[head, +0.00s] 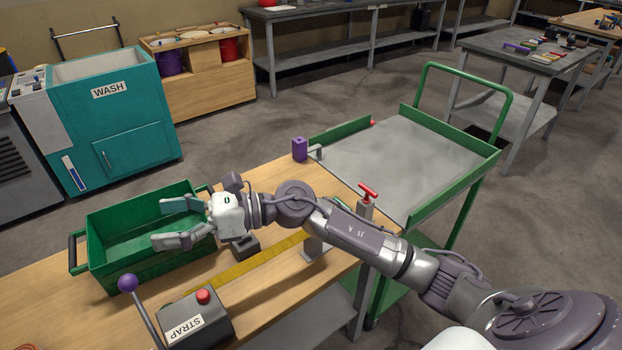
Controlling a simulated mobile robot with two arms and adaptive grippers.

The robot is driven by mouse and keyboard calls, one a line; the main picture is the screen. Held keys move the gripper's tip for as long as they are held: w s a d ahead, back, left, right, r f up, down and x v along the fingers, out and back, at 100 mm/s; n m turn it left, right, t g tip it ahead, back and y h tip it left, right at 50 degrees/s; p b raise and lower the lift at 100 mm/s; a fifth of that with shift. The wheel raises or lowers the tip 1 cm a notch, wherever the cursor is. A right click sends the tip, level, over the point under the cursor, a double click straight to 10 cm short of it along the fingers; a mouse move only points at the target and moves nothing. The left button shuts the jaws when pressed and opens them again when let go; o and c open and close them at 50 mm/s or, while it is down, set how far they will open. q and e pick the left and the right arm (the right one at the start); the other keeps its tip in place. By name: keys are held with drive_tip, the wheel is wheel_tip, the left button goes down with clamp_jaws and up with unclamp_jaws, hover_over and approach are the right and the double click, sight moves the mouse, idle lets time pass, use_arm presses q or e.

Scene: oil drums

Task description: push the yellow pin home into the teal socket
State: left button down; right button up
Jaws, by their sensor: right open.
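I make out no yellow pin and no teal socket in the head view. My right arm crosses the bench and may hide part of it. My right gripper (165,222) is open and empty, its two fingers apart and pointing left over the green crate (105,278). A small green-teal piece (341,203) shows just behind my forearm, too covered to identify. My left gripper is out of view.
A yellow strap (240,268) runs along the wooden bench to the STRAP box (200,318) with a purple-knobbed lever (128,284). A red T-handle (367,192), purple block (299,149) and green trolley (405,155) stand beyond my arm. The teal WASH machine (120,125) stands back left.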

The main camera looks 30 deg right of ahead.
drive_tip(key=w+d+f+n+g+h, duration=0.1)
drive_tip(key=d+f+n+g+h, duration=0.3)
drive_tip(key=d+f+n+h, duration=0.4)
drive_tip(key=d+r+n+g+h, duration=0.1)
drive_tip(key=d+r+n+h, duration=0.2)
drive_tip(key=d+h, duration=1.25)
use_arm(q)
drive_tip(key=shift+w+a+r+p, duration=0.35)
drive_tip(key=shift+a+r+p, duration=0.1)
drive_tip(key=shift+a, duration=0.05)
use_arm(e)
drive_tip(key=d+f+y, duration=0.1)
drive_tip(key=f, duration=0.3)
drive_tip(key=d+f+y, duration=0.2)
drive_tip(key=f, duration=0.3)
drive_tip(key=d+f+y, duration=0.2)
drive_tip(key=f, duration=0.2)
drive_tip(key=shift+w+d+f, duration=0.2)
drive_tip(key=shift+w+f, duration=0.15)
drive_tip(key=shift+f, duration=0.05)
drive_tip(key=shift+c, duration=0.2)
drive_tip(key=c, duration=1.2)
drive_tip(key=shift+r, duration=0.1)
drive_tip(key=shift+c, duration=0.2)
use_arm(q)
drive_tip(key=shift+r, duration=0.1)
use_arm(e)
drive_tip(key=shift+r, duration=0.1)
